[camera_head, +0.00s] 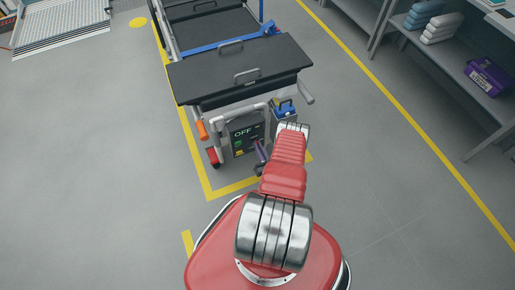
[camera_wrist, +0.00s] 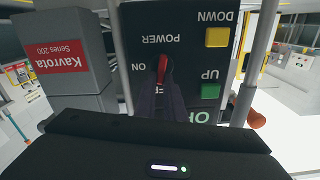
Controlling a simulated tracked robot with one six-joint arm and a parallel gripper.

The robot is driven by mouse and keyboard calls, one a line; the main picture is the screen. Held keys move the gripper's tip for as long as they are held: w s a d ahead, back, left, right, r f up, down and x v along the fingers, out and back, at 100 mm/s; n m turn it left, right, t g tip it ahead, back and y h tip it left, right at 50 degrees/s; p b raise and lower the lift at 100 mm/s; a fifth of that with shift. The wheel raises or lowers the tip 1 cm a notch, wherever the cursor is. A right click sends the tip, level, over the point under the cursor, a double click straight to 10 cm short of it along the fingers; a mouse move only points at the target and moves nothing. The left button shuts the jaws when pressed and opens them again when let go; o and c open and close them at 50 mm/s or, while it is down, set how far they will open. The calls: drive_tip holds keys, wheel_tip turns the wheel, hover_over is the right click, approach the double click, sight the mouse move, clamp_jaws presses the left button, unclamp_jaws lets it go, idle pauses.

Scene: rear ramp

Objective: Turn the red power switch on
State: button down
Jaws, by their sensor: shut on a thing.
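The dark control panel (camera_head: 245,134) is mounted low on the end of the wheeled stretcher (camera_head: 240,75). The wrist view shows the panel (camera_wrist: 200,75) upside down, with POWER and ON labels beside the red power switch (camera_wrist: 163,66). My gripper (camera_head: 260,152) is in front of the panel. In the wrist view its dark fingers (camera_wrist: 161,88) are closed on the red switch and hide part of it. The yellow DOWN button (camera_wrist: 217,37) and green UP button (camera_wrist: 210,91) sit to the right.
A grey box labelled Kavrota (camera_wrist: 67,53) stands close left of the panel in the wrist view. Metal frame tubes flank the panel. A shelf (camera_head: 470,85) with a purple box (camera_head: 488,76) stands at the right. The floor on the left is clear.

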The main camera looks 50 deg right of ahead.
drive_tip(key=m, duration=0.5)
drive_tip(key=f+m, duration=0.1)
drive_tip(key=m, duration=0.4)
drive_tip(key=d+f+m, duration=0.1)
drive_tip(key=m, duration=0.4)
drive_tip(key=shift+s+m, duration=0.3)
drive_tip(key=shift+s, duration=0.05)
drive_tip(key=shift+f, duration=0.1)
drive_tip(key=c, duration=1.8)
unclamp_jaws()
drive_tip(key=shift+d, duration=0.1)
drive_tip(key=shift+c, duration=0.2)
drive_tip(key=shift+r, duration=0.2)
drive_tip(key=shift+r, duration=4.85)
